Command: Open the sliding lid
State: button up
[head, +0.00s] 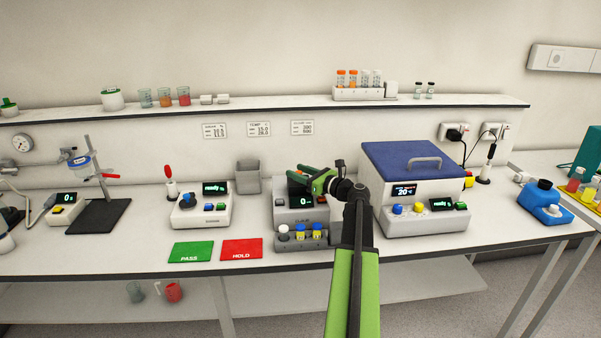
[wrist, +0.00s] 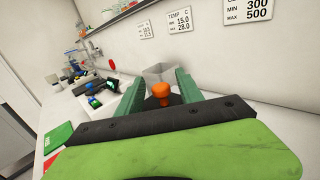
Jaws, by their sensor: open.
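A grey instrument (head: 290,215) with a green-digit display stands at the middle of the bench, partly hidden by my arm. My gripper (head: 302,172) is over its top, with the fingers pointing left. In the wrist view my gripper (wrist: 159,80) is open, its two green fingers on either side of an orange knob (wrist: 161,91). I cannot tell whether the fingers touch the knob or what it is fixed to. The sliding lid is not clearly made out. A blue lid (head: 405,157) with a grey handle covers the larger white unit to the right and looks shut.
Capped vials stand in a rack (head: 300,240) before the grey instrument. A grey bin (head: 248,178) stands behind left, also visible in the wrist view (wrist: 165,73). Green and red mats (head: 241,249) lie front left. A shelf (head: 250,106) runs above the bench.

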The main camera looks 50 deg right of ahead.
grip_shut()
dwell(1.3)
